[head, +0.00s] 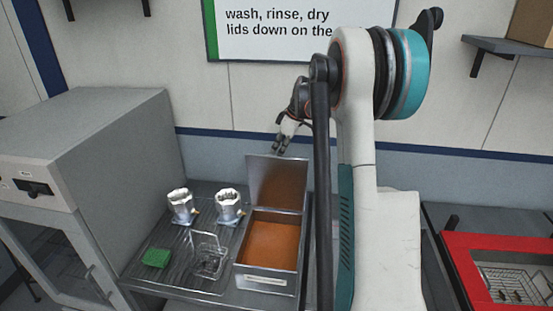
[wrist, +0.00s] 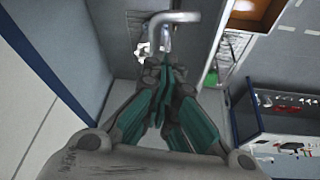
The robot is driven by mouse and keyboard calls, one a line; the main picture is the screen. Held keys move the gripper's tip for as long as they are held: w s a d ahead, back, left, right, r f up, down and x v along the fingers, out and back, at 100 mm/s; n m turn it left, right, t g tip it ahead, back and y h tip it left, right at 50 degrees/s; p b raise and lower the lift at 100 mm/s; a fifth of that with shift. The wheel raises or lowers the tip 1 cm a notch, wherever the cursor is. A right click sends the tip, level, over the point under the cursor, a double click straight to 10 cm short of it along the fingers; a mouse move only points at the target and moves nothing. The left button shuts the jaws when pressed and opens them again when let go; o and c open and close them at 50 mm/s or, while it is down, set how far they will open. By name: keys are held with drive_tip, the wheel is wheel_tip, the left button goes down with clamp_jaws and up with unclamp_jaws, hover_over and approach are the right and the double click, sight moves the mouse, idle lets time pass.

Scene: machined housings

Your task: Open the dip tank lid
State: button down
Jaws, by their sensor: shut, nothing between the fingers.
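The dip tank (head: 268,281) is a metal box with orange-brown liquid inside, on the bench in the head view. Its lid (head: 278,182) stands raised, about upright, at the tank's back edge, so the tank is open. My gripper (head: 282,146) is just above the lid's top edge, near the wall, and appears clear of it. In the wrist view my gripper's teal fingers (wrist: 162,78) are together and empty. A bent grey bar (wrist: 180,17) shows just beyond the fingertips there; I cannot tell whether they touch it.
Two metal housings (head: 181,206) (head: 229,206), a wire basket (head: 209,259) and a green block (head: 156,258) sit left of the tank. A grey cabinet (head: 85,135) stands at the left. A red-rimmed basin (head: 480,243) is at the right.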

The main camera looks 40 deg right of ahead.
drive_tip(key=w+d+y, duration=0.1)
drive_tip(key=w+d, duration=0.3)
drive_tip(key=d, duration=0.1)
drive_tip(key=shift+w+f+g, duration=0.35)
drive_tip(key=shift+f+g, duration=0.05)
drive_tip(key=shift+d, duration=0.15)
drive_tip(key=shift+r, duration=0.1)
drive_tip(key=v, duration=1.1)
drive_tip(key=shift+r, duration=0.35)
